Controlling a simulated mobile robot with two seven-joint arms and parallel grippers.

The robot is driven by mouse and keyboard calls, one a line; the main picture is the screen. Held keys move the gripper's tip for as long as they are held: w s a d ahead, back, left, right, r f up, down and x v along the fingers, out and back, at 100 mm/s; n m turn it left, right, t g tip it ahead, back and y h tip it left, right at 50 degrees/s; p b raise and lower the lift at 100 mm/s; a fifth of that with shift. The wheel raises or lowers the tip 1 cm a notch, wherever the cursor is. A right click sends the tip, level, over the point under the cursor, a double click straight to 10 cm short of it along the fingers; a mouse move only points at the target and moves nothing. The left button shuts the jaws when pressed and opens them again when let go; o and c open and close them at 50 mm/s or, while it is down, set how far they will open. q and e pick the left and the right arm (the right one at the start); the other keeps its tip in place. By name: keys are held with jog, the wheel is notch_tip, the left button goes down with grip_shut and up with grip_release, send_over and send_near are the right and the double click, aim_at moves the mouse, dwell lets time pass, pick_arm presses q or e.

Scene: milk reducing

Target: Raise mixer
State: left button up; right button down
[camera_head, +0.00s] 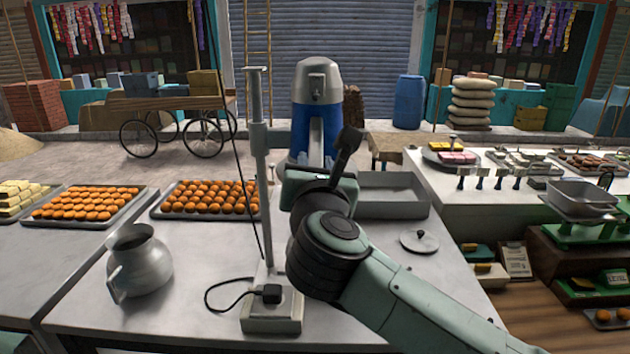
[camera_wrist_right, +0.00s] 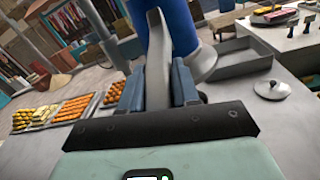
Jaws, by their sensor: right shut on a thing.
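The mixer (camera_head: 301,124), blue with a grey domed top, stands upright behind the metal post (camera_head: 262,170) in the head view. Its blue body also shows at the top of the right wrist view (camera_wrist_right: 182,28). My right gripper (camera_wrist_right: 157,85) is shut on the mixer's grey upright handle (camera_wrist_right: 158,45), one finger on each side. In the head view my arm hides the mixer's lower part, so I cannot tell whether it touches the table. My left gripper is not in view.
A silver jug (camera_head: 140,262) stands at left on the table. A power box (camera_head: 272,318) with a plug and black cord sits at the post's foot. Trays of orange sweets (camera_head: 88,222) lie at left. An empty tray (camera_head: 392,210) and a lid (camera_head: 419,242) are at right.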

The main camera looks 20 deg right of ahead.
aim_at(316, 158)
notch_tip(316, 158, up, 3)
jog(key=shift+r+p, duration=0.1)
jog(key=shift+p, duration=0.35)
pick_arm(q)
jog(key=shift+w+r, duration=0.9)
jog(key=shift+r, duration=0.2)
pick_arm(e)
jog(key=c, duration=0.9)
grip_release()
jog(key=shift+f, duration=0.2)
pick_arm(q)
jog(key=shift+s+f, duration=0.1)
pick_arm(e)
jog(key=shift+s, duration=0.1)
jog(key=shift+s+a, duration=0.1)
jog(key=shift+s, duration=0.2)
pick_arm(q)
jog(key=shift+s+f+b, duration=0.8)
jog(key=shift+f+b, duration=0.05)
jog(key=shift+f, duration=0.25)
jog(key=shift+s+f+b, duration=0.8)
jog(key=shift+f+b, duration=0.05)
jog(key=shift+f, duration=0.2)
pick_arm(e)
jog(key=v, duration=1.2)
jog(key=shift+s, duration=0.35)
